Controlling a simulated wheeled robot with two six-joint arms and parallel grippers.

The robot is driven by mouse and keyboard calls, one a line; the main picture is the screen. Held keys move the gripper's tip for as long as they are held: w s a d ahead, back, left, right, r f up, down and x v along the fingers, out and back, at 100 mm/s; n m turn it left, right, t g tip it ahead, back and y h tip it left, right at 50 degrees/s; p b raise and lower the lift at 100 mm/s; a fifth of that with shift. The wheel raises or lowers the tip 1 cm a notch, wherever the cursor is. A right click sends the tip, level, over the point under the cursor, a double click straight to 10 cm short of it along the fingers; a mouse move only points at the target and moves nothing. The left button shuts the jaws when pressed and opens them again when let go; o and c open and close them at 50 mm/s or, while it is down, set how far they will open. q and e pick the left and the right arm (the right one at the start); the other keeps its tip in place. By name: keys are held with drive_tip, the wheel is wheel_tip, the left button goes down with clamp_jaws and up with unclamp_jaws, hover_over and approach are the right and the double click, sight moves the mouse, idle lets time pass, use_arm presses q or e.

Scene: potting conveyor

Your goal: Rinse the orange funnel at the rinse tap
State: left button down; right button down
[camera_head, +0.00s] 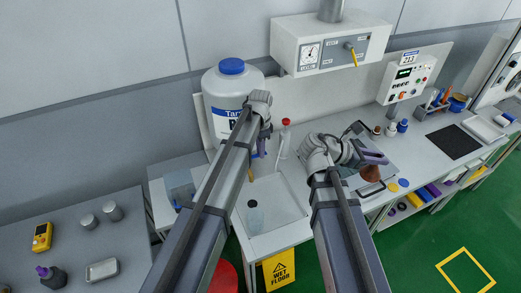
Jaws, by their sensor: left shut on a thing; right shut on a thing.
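A brownish-orange cone that looks like the orange funnel (370,174) is at my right gripper (374,158), which is shut on it, beside the right rim of the white basin. My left gripper (260,148) is shut in front of the large white tank (222,88), left of the tap. What it holds is mostly hidden by my arm; a small tan piece (250,174) shows just below. A slim pale tap with a red top (285,125) stands behind the white basin (288,198). I cannot tell whether water runs.
A yellow wet-floor sign (279,271) is at the bench front. A gauge box (330,45) hangs above. A side table (75,245) holds canisters and a yellow meter.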

idle(0.5)
use_arm(q)
drive_tip(key=s+m, duration=0.1)
drive_tip(key=m, duration=0.2)
drive_tip(key=shift+s+d, duration=0.2)
drive_tip(key=shift+s, duration=0.2)
drive_tip(key=c, duration=0.8)
unclamp_jaws()
drive_tip(key=shift+r, duration=0.1)
wheel_tip(320, 180, up, 12)
drive_tip(key=p, duration=1.2)
use_arm(e)
wheel_tip(320, 180, up, 12)
